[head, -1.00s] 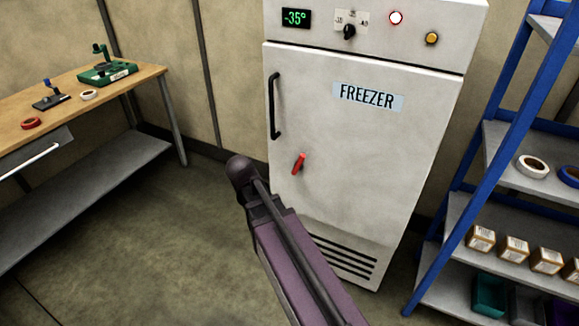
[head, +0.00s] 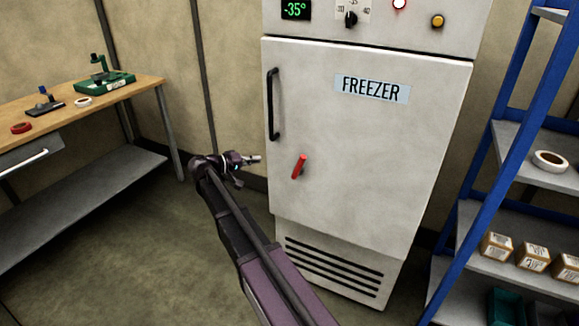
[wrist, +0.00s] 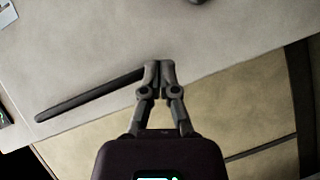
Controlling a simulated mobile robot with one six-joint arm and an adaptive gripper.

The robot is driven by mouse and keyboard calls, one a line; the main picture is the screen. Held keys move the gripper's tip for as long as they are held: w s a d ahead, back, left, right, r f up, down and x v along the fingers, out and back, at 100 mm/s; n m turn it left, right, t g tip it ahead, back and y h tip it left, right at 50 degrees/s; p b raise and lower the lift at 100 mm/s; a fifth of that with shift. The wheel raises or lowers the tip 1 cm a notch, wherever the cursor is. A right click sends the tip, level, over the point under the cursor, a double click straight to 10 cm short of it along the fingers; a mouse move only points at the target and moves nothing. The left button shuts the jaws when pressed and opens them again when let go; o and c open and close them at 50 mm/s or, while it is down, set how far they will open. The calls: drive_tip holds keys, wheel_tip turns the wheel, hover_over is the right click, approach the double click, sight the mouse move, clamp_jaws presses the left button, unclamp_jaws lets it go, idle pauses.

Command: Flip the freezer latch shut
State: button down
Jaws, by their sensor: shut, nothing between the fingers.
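The white freezer (head: 365,150) stands in the middle of the head view with its door closed against the body. Its red latch (head: 299,167) is on the lower left of the door, tilted slightly from upright. My gripper (head: 258,159) is left of the latch and apart from it, pointing toward the door. In the wrist view my gripper (wrist: 159,64) is shut and empty, with its fingertips over the edge of the freezer door (wrist: 215,40). The dark door handle (wrist: 88,95) lies to the left of the fingers there. The red latch is not clear in the wrist view.
A wooden workbench (head: 60,108) with a green tool (head: 105,82) and tape rolls stands at the left. A blue-framed shelf (head: 505,150) with tape and small boxes (head: 533,255) stands close on the right. The floor between bench and freezer is clear.

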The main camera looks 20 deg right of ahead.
drive_tip(key=shift+d, duration=0.1)
idle(0.3)
drive_tip(key=b, duration=0.2)
approach(300, 165)
drive_tip(key=w+d, duration=0.4)
drive_tip(key=w, duration=0.1)
drive_tip(key=shift+s+d+f+b, duration=0.15)
drive_tip(key=shift+s+d+b, duration=0.15)
drive_tip(key=shift+s+d, duration=0.35)
drive_tip(key=shift+s+d+f+b, duration=0.15)
drive_tip(key=shift+s+d+b, duration=0.2)
drive_tip(key=shift+d, duration=0.55)
drive_tip(key=shift+s, duration=0.1)
